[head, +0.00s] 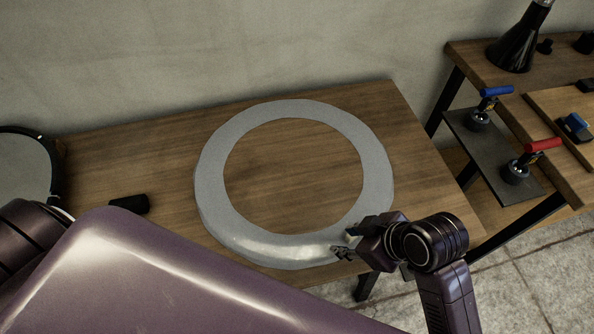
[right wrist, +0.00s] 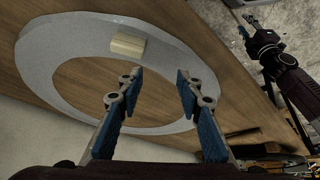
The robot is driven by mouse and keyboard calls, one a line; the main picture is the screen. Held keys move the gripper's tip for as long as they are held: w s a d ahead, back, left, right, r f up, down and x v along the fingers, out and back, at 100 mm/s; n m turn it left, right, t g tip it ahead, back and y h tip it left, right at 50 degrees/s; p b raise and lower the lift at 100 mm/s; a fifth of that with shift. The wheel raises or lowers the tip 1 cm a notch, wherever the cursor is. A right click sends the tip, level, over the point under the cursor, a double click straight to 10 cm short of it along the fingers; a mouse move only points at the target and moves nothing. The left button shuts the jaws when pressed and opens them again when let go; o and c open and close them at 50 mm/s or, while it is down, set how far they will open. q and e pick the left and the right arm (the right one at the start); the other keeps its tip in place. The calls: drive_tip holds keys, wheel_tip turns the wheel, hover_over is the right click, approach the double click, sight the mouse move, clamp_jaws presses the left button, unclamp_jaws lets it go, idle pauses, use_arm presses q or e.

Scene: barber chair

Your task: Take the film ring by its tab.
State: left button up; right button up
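The film ring (head: 208,180) is a flat, pale grey ring lying on the wooden table, with a shiny near edge. Its tab (right wrist: 127,46) is a small cream block on the band in the right wrist view. In the head view, a bit of cream shows beside my fingers. My right gripper (head: 343,248) is over the ring's near right part. In the right wrist view my right gripper (right wrist: 158,80) is open and empty, its fingers apart from the tab. My left gripper is not visible in the head view; an arm end (right wrist: 262,40) shows small in the right wrist view.
The wooden table (head: 425,190) has bare room right of the ring. A small black object (head: 130,203) and a round dark-rimmed thing (head: 50,150) are at left. A side bench (head: 465,55) at right carries a blue-handled clamp (head: 480,115) and red-handled clamp (head: 517,170) on a shelf.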

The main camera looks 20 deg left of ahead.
drive_tip(key=w+a+r+n+g, duration=0.1)
drive_tip(key=w+a+n, duration=0.1)
drive_tip(key=a+n, duration=0.35)
drive_tip(key=w+d+n+h, duration=0.1)
drive_tip(key=d+n, duration=0.1)
drive_tip(key=n, duration=0.1)
drive_tip(key=w+d+n+h, duration=0.1)
drive_tip(key=d+n+h, duration=0.1)
drive_tip(key=n, duration=0.1)
drive_tip(key=w+d+n+g+h, duration=0.1)
drive_tip(key=w+d+n+h, duration=0.1)
drive_tip(key=n, duration=0.1)
drive_tip(key=shift+d+r, duration=0.1)
drive_tip(key=shift+r, duration=0.05)
drive_tip(key=shift+f+n, duration=0.25)
drive_tip(key=shift+f, duration=0.15)
drive_tip(key=f, duration=0.3)
drive_tip(key=d+f+p, duration=0.1)
drive_tip(key=f, duration=0.1)
drive_tip(key=shift+s+f, duration=0.1)
drive_tip(key=shift+f, duration=0.1)
drive_tip(key=shift+a+f, duration=0.1)
drive_tip(key=shift+f, duration=0.5)
clamp_jaws()
